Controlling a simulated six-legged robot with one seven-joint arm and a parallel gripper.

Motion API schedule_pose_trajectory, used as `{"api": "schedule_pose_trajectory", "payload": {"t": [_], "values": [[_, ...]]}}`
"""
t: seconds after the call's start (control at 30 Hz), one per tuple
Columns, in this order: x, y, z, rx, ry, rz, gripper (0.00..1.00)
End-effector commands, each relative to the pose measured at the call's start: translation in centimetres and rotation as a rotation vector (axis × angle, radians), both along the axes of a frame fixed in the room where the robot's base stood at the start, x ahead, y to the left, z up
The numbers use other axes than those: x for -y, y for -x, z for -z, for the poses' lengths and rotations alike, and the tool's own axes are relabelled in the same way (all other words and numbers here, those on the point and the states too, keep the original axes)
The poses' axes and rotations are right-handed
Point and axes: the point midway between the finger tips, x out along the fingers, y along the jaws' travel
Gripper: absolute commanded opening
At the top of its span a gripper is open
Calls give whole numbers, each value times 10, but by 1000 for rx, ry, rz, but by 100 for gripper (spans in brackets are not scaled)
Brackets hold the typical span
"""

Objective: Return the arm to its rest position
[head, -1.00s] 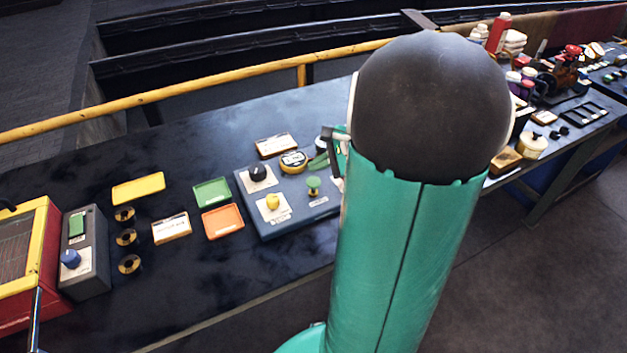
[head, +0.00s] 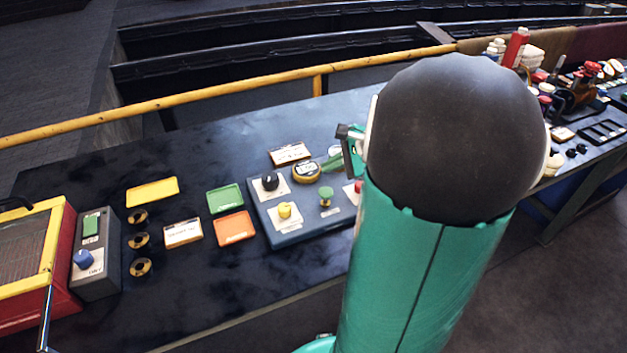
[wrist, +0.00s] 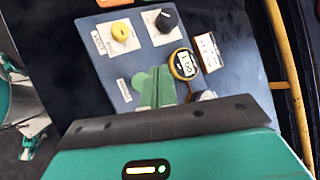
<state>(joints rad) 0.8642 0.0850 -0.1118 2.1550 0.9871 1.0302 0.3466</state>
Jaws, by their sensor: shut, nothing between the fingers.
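My arm fills the right middle of the head view as a teal link with a large dark rounded joint. My gripper (head: 333,163) shows just left of that joint, over the back of the blue-grey control panel (head: 290,236). In the wrist view my gripper's green fingers (wrist: 158,86) are together with nothing between them. They overlap the green button, so the gap between them is hard to judge. The panel carries a black knob (head: 270,181), a yellow knob (head: 285,210) and a green button (head: 326,195). A round yellow gauge (head: 306,172) sits at its back edge.
Green (head: 225,198), orange (head: 234,228) and yellow (head: 152,191) trays lie on the dark bench. A grey switch box (head: 95,255) and a red-yellow machine (head: 35,262) stand left. A yellow rail (head: 230,95) runs behind. Cluttered items stand far right.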

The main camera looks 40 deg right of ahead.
Motion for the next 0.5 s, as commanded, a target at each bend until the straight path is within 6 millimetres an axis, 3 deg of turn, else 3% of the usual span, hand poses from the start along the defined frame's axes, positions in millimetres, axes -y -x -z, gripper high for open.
{"api": "schedule_pose_trajectory", "payload": {"t": [0.3,0.37,0.5], "values": [[-7,-1,-2,-2,15,-24,0],[-20,-3,-6,-4,44,-73,0],[-79,-4,-22,-17,194,-299,0]]}}
